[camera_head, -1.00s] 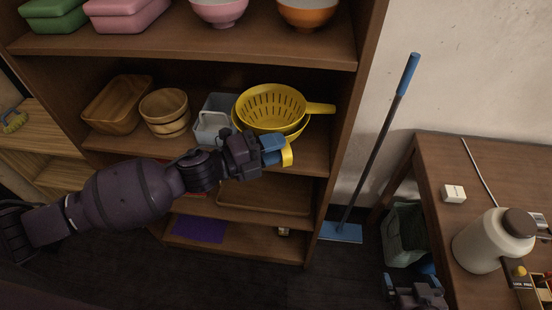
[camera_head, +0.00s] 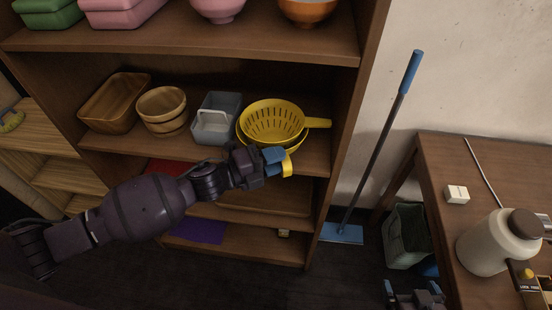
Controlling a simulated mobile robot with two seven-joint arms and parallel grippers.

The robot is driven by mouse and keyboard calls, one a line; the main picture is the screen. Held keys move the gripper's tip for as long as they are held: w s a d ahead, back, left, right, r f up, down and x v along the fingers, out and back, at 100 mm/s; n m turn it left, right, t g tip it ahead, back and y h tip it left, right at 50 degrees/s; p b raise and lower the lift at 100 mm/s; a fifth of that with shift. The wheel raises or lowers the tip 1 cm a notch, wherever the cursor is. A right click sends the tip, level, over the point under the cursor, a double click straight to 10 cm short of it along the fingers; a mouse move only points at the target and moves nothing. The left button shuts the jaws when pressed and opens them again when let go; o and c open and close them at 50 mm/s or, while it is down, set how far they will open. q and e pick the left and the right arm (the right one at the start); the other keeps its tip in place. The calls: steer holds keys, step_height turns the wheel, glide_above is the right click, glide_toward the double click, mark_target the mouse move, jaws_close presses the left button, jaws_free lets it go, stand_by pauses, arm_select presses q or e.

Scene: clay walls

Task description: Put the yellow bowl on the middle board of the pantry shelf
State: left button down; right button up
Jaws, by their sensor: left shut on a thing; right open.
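The yellow bowl (camera_head: 297,146) shows as a rim beneath a yellow colander (camera_head: 273,121) with a handle pointing right. The colander appears nested in it. Both are at the right of the pantry shelf's middle board (camera_head: 225,149), toward its front; I cannot tell whether the bowl rests on the board or is slightly lifted. My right gripper (camera_head: 416,293) is open and empty at the bottom edge.
A grey bin (camera_head: 215,118), a round wooden bowl (camera_head: 162,111) and a wooden tray (camera_head: 115,102) fill the board to the left. The shelf's right side panel (camera_head: 345,120) is close to the colander handle. A blue mop (camera_head: 380,140) leans beside the shelf. A table (camera_head: 480,185) holds a jug (camera_head: 488,245).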

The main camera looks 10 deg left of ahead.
arm_select(q)
steer(key=c, duration=0.8)
jaws_free()
steer(key=shift+f, duration=0.1)
steer(key=v, duration=1.2)
steer(key=shift+r, duration=0.2)
steer(key=shift+f, duration=0.1)
steer(key=s+a+f+n+y, duration=0.3)
steer(key=s+f+n+y, duration=0.2)
steer(key=n, duration=0.4)
steer(key=s+a+f+n+t+y, duration=0.1)
steer(key=s+a+f+n+y, duration=0.3)
steer(key=n, duration=0.6)
steer(key=s+a+f+n+t+y, duration=0.1)
steer(key=s+a+f+n+y, duration=0.2)
steer(key=s+f+n+y, duration=0.3)
steer(key=shift+s+a+f+n+y, duration=0.15)
steer(key=shift+f+n, duration=0.15)
steer(key=shift+n, duration=0.35)
steer(key=shift+w+a+f+n+y, duration=0.1)
steer(key=shift+f+n, duration=0.15)
steer(key=shift+n, duration=0.35)
steer(key=shift+s+a+f+n+y, duration=0.15)
steer(key=shift+f+n, duration=0.15)
steer(key=shift+n, duration=0.35)
